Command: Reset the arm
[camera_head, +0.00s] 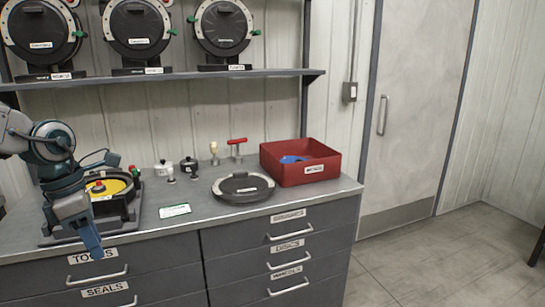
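My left arm comes in from the left, and its gripper (88,240) points down in front of the seed meter's near side, over the bench's front edge. I see its fingers nearly in line, so I cannot tell whether they are apart; no held object shows. Behind it the open seed meter (128,208) sits on the bench with a yellow disc (112,188) inside; my arm hides its left part. My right gripper is not in view.
On the grey bench (225,222) are a round black cover (243,187), a label card (174,211), small knobbed parts (189,166), a red T-handled tool (237,145) and a red bin (310,172). A shelf (200,78) above holds several meters.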

